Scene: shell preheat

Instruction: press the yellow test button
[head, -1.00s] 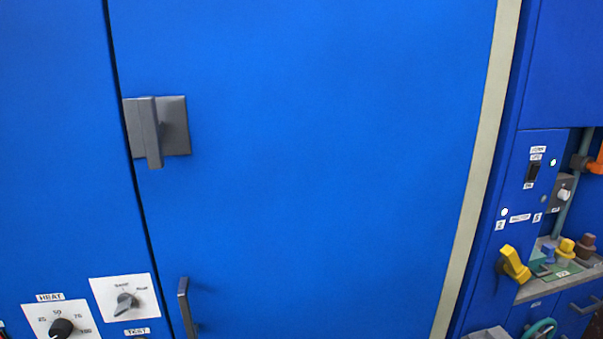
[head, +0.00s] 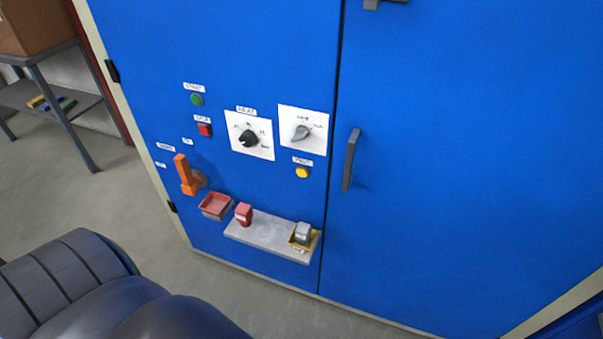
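The yellow test button (head: 302,172) is a small round button on the blue cabinet's left door, in the head view. A small white label sits just above it, and the white selector panel (head: 303,130) with a grey knob is above that. The button stands clear and nothing covers it. A dark arm part of mine fills the lower left corner. Neither gripper is in view.
A heat dial (head: 249,138), green button (head: 197,99) and red button (head: 205,130) are left of it. An orange lever (head: 187,176) and a grey shelf (head: 262,236) with small items stick out below. A vertical door handle (head: 350,160) is to the right.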

